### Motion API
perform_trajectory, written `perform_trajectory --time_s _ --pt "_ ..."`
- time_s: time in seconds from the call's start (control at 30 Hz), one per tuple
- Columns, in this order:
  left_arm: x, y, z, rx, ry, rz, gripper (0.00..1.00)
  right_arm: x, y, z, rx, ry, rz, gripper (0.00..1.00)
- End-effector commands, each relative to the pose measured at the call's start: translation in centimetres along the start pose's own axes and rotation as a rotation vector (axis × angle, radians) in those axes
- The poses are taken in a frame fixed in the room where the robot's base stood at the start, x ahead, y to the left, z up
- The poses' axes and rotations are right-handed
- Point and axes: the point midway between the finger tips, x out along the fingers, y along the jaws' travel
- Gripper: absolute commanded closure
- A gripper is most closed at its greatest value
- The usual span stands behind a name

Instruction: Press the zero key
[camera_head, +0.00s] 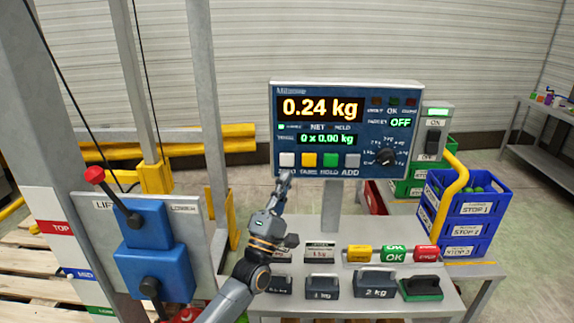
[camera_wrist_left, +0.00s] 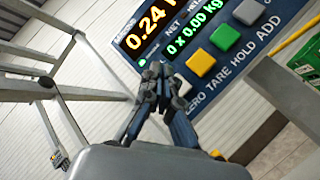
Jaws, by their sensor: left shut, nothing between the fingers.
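The zero key (camera_head: 287,160) is the pale leftmost key in the row under the scale's display panel (camera_head: 345,91). The large readout shows 0.24 kg, and the smaller green one shows 0 x 0.00 kg. My left gripper (camera_head: 284,180) is shut and empty, its tips just below the zero key and over part of its label in the head view. In the left wrist view the gripper (camera_wrist_left: 158,72) covers most of the zero key, so contact cannot be told. The yellow TARE key (camera_wrist_left: 201,63) and green HOLD key (camera_wrist_left: 225,37) show beside it. My right gripper is not in view.
A grey ADD key (camera_head: 352,160) and a dark knob (camera_head: 385,156) sit farther right on the panel. Weights, including a 2 kg block (camera_head: 375,282), stand on the table below. A blue lift control (camera_head: 143,225) is at left, and blue crates (camera_head: 463,208) at right.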

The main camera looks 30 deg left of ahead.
Motion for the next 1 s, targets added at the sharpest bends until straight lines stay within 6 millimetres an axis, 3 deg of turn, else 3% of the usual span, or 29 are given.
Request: perform_trajectory --time_s 0.4,1.0 --pt "3.2 -2.6 -2.4 0.001 -0.001 0.001 1.0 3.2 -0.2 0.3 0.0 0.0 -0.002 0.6" --pt "3.7 -2.8 -2.7 0.0 0.0 -0.001 1.0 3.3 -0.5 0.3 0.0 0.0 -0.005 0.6"
